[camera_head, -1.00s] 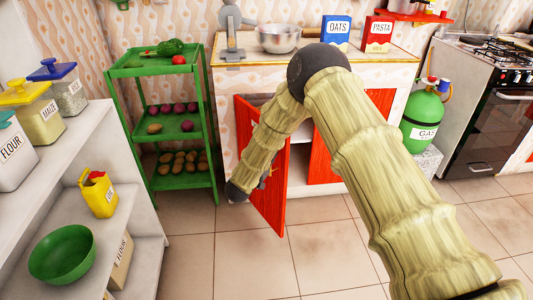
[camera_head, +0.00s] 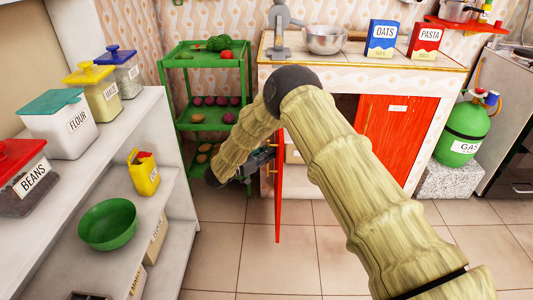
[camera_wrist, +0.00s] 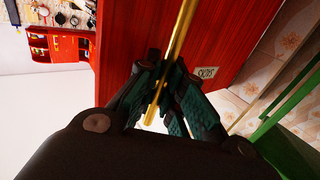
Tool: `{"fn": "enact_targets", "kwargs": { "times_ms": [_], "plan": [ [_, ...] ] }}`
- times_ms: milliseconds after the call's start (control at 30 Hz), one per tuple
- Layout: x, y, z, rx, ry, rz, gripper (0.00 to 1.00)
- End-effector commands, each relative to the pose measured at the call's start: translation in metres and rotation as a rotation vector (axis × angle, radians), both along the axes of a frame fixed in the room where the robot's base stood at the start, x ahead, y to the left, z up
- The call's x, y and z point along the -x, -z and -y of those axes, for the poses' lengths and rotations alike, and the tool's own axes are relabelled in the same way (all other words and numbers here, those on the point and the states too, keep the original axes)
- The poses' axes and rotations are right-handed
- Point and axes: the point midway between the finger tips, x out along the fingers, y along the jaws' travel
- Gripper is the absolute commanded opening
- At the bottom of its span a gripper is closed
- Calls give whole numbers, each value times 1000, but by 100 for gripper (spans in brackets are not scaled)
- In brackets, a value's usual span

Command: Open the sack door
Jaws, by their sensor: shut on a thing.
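The red cabinet door (camera_head: 278,205) stands open and nearly edge-on to the head camera. A gold bar handle (camera_wrist: 182,30) runs along that face. My gripper (camera_wrist: 158,95) is shut on this handle, with the bar between its fingers. In the head view my gripper (camera_head: 262,158) is at the door's left side, small and partly hidden by my arm. A second red door (camera_head: 400,145) with a white label is closed, partly hidden by my arm.
A green rack (camera_head: 209,85) with vegetables stands left of the cabinet, close to my gripper. White shelves (camera_head: 150,110) with jars and a green bowl (camera_head: 107,224) are at the left. A gas cylinder (camera_head: 465,130) stands at the right. The tiled floor (camera_head: 280,265) in front is clear.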

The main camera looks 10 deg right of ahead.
Motion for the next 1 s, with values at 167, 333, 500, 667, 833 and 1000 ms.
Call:
{"fn": "enact_targets", "kwargs": {
  "times_ms": [167,333,500,667,833,1000],
  "plan": [
    [4,6,-2,-3,5,-10,0],
    [4,6,-4,-3,3,-10,0],
    [3,5,-4,-3,2,-9,31],
    [2,3,-2,-2,3,-5,31],
    [2,2,-3,-2,3,-4,31],
    [7,2,-15,-2,1,-4,31]
  ]
}}
